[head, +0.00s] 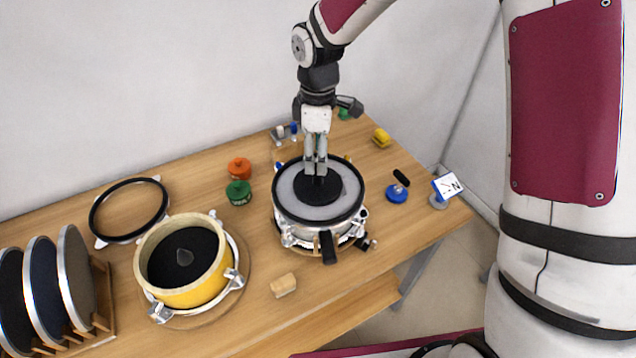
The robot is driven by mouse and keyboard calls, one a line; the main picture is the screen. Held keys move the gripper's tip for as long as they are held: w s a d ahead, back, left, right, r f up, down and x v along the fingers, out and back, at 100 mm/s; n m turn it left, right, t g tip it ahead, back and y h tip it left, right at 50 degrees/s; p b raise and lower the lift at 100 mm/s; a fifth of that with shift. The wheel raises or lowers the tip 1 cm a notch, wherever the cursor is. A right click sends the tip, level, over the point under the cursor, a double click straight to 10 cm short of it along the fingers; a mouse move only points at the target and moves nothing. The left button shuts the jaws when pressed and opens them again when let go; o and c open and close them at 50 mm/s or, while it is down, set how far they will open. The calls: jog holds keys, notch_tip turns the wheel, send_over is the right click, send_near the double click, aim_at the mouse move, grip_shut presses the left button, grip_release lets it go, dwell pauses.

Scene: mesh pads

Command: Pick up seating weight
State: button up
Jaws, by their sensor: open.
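The seating weight looks to be the dark round disc (318,192) lying on the grey mesh inside a black-rimmed ring (290,207). This ring sits on top of a silver round fixture (297,235) with clamps. My gripper (316,171) points straight down over the middle of the disc. Its fingertips are close together, at or just above the disc, and hide its centre. The fingers are open. I cannot tell whether they touch the weight or straddle a knob on it.
A yellow round pot (190,296) stands to the left, with an empty black ring (104,234) behind it and a disc rack (101,290) at far left. Orange (239,168) and green (238,193) jars stand left of the fixture. A wooden block (283,285) lies in front.

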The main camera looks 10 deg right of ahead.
aim_at(318, 177)
jog(key=f, duration=0.2)
jog(key=f+p, duration=0.1)
jog(key=f, duration=0.1)
jog(key=shift+s+f, duration=0.1)
jog(key=shift+s, duration=0.15)
jog(key=shift+f, duration=0.45)
jog(key=shift+w, duration=0.1)
grip_shut()
jog(key=shift+w+r, duration=0.1)
jog(key=shift+r, duration=0.05)
